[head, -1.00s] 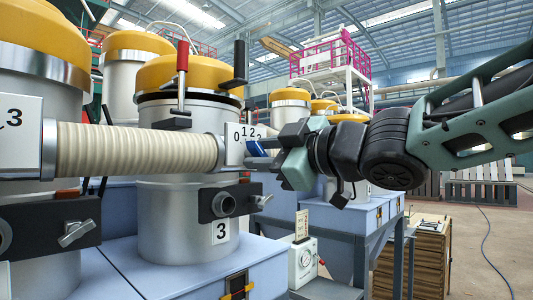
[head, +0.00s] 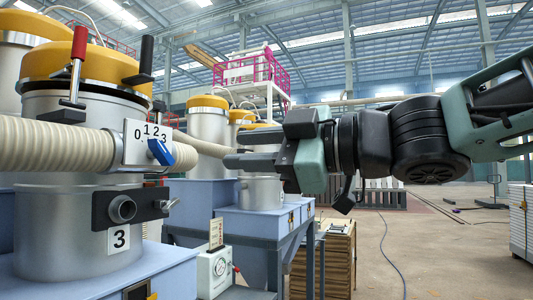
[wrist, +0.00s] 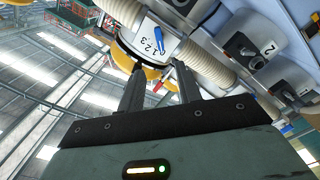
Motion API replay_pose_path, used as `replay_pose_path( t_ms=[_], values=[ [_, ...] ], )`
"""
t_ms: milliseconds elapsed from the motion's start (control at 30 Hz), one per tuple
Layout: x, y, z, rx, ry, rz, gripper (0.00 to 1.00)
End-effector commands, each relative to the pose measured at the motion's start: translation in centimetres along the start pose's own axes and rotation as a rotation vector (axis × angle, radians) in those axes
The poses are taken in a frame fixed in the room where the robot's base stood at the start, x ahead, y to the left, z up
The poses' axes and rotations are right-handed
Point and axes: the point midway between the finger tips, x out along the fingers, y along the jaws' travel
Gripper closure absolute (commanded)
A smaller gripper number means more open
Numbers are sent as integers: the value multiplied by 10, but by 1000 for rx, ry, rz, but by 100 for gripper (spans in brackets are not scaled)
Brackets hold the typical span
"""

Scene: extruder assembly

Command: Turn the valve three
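The blue valve handle (head: 160,152) sits on a white dial plate (head: 132,152) marked 0, 1, 2 and 3. The handle slants down to the right, just below the 3. The plate is on a ribbed cream hose (head: 55,147) in front of the drum (head: 75,235) labelled 3. My gripper (head: 230,149) is open and empty, to the right of the handle and clear of it. In the wrist view, the dial plate (wrist: 142,36) and blue handle (wrist: 158,45) show beyond the two spread fingers (wrist: 160,66).
A black clamp block (head: 125,208) is below the hose. A white box with a gauge (head: 215,272) stands below my gripper. Open floor lies to the right.

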Motion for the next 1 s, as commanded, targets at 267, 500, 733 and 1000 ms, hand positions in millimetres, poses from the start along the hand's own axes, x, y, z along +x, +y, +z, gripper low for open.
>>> replay_pose_path(
  t_ms=[267, 500, 733, 1000],
  values=[
    [-23, 0, 0, 0, -1, 1, 65],
    [-24, 0, 0, 0, -1, 0, 65],
    [-23, 0, 0, 0, -1, 0, 65],
    [-19, -18, 62, 170, -210, 96, 65]
  ],
)
